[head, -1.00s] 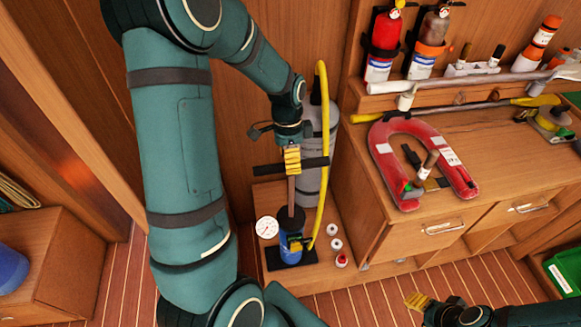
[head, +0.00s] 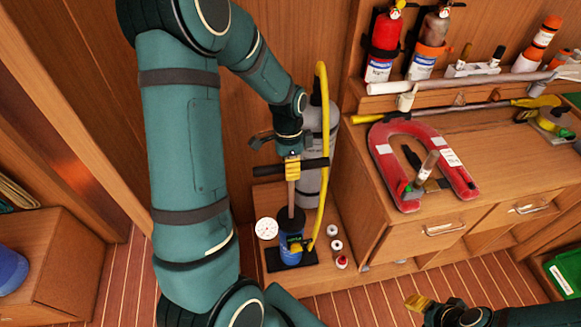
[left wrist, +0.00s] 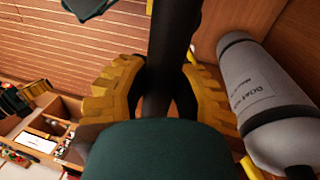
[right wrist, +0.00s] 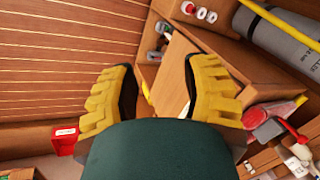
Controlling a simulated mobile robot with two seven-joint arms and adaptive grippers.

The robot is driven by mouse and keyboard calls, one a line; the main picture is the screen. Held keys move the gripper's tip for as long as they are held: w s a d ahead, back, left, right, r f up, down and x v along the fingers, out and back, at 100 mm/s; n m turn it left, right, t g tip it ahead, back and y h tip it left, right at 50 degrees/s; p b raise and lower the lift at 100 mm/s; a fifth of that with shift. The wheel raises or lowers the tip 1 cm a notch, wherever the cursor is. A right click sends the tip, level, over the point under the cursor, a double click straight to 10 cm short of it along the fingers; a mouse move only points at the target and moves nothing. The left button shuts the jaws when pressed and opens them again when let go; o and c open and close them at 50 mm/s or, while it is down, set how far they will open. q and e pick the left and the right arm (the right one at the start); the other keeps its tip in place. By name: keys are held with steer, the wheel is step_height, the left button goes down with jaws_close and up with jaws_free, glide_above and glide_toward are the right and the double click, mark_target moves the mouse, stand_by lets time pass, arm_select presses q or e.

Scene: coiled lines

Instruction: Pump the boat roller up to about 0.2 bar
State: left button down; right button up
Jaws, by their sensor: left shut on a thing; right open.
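The blue hand pump (head: 290,248) stands upright on its black foot plate on a low wooden ledge. My left gripper (head: 292,170) is shut on the pump's black crossbar handle (head: 317,164), which also runs between the yellow fingers in the left wrist view (left wrist: 170,60). A length of piston rod (head: 291,195) shows between handle and pump body. A yellow hose (head: 322,130) rises from the pump. The grey boat roller (head: 312,185) stands upright behind it; it also shows in the left wrist view (left wrist: 265,95). The white gauge (head: 266,229) is too small to read. My right gripper (right wrist: 163,75) is open and empty.
Small caps (head: 335,245) lie right of the pump. A red horseshoe-shaped float (head: 385,160) lies on the wooden counter (head: 500,160). Fire extinguishers (head: 384,45) hang above it. A green crate (head: 566,270) is at the far right. The striped floor in front is clear.

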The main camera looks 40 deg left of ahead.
arm_select(q)
steer(key=b, duration=1.2)
glide_above(291, 219)
steer(key=f, duration=2)
steer(key=shift+w+a, duration=0.35)
steer(key=shift+a, duration=0.05)
steer(key=shift+f+b, duration=0.35)
arm_select(e)
step_height(291, 219, down, 13)
steer(key=s, duration=0.1)
steer(key=shift+s+a+f+g, duration=0.15)
steer(key=shift+s+a+g, duration=0.1)
steer(key=shift+s+g, duration=0.1)
arm_select(q)
steer(key=c, duration=0.7)
jaws_free()
steer(key=r, duration=0.4)
steer(key=w+a+r, duration=0.1)
steer(key=r, duration=0.7)
steer(key=shift+w+a, duration=0.25)
steer(key=shift+a, duration=0.15)
steer(key=shift+s+f, duration=0.1)
steer(key=shift+f, duration=0.05)
arm_select(e)
steer(key=shift+s, duration=0.1)
